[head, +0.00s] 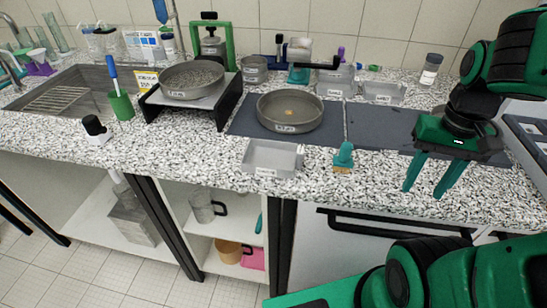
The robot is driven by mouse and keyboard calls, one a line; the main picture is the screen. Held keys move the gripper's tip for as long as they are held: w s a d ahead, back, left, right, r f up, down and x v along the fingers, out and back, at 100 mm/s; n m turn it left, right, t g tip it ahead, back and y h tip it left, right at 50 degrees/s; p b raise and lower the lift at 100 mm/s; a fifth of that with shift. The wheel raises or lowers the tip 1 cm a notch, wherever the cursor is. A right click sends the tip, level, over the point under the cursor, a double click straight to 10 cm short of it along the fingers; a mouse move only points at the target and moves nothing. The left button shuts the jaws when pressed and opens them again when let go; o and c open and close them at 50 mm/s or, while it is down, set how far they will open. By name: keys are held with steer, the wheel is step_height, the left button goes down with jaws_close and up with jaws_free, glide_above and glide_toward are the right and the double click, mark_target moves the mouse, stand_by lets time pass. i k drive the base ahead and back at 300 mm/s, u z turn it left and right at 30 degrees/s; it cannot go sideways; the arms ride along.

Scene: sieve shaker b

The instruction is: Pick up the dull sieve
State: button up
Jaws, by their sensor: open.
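Two round grey sieve-like pans with labels on their sides stand on the counter. One sieve (290,125) sits on a dark mat at the centre; it looks dull brownish-grey inside, with a small orange spot in its middle. The other sieve (192,93) sits on a black-legged stand at the left, with a speckled inner surface. I cannot tell for sure which one is the dull sieve. My green gripper (429,187) hangs at the right, its two fingers apart and empty, pointing down near the counter's front edge, right of both sieves.
A grey tray (255,166) and a teal-handled brush (343,158) lie in front of the centre sieve. A green cup with a blue-handled tool (121,106) stands left. Small bins (383,95) and a jar (430,70) stand behind. The dark mat (385,128) is bare right of the centre sieve.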

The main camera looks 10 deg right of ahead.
mark_target(289, 111)
steer(key=k, duration=1.2)
steer(key=u, duration=0.45)
steer(key=i, duration=1.5)
steer(key=z, duration=0.65)
